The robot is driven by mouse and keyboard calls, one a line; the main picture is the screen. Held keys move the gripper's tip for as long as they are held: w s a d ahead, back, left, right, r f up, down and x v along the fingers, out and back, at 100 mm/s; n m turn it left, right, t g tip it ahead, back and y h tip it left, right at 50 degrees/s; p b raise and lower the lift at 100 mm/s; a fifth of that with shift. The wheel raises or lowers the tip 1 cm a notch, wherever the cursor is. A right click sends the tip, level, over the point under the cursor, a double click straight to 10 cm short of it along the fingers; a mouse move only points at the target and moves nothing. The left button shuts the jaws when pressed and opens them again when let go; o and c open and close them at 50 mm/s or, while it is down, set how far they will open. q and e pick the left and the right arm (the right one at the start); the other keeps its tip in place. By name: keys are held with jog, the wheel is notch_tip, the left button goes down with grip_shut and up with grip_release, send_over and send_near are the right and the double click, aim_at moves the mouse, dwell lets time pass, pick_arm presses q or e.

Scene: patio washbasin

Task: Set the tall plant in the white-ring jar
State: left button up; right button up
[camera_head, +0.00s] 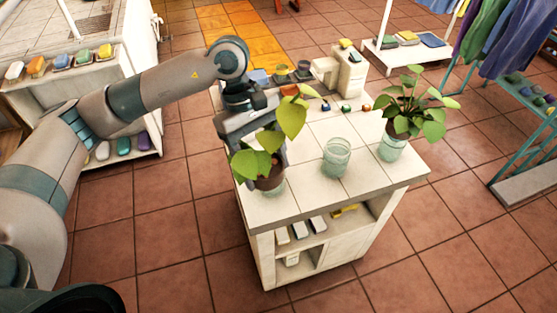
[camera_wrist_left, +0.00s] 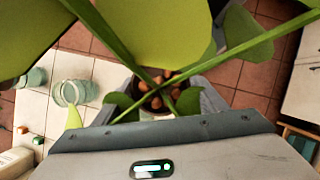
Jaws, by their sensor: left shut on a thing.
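My left gripper (camera_head: 260,158) is shut on a leafy plant (camera_head: 291,118) with tall stems and a brown pot (camera_head: 268,179), at the left front of the white counter (camera_head: 312,199). A pale glass jar (camera_head: 274,187) shows just below that pot; I cannot tell how deep the pot sits in it. In the left wrist view the leaves (camera_wrist_left: 150,40) cover much of the picture. An empty clear jar (camera_head: 336,158) stands at mid counter. A second, bushier plant (camera_head: 408,108) stands in the right jar (camera_head: 391,148). I cannot make out which jar has a white ring.
A cream dispenser (camera_head: 350,74) and several small coloured blocks stand at the back of the counter. Shelves below hold pale items. A rack with hanging cloths (camera_head: 510,40) is at the right. Counter around the empty jar is clear.

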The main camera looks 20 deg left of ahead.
pick_arm(q)
jog(key=a+m, duration=0.1)
jog(key=m, duration=0.1)
jog(key=s+a+m+g+y, duration=0.1)
jog(key=m, duration=0.1)
jog(key=a+m+y, duration=0.1)
jog(key=m, duration=0.2)
jog(key=shift+s+a+f+g, duration=0.2)
jog(key=shift+a+f+g, duration=0.05)
jog(key=shift+g, duration=0.15)
jog(key=a+m+y, duration=0.1)
jog(key=m, duration=0.1)
jog(key=s+a+m, duration=0.1)
jog(key=m, duration=0.1)
jog(key=shift+y, duration=0.4)
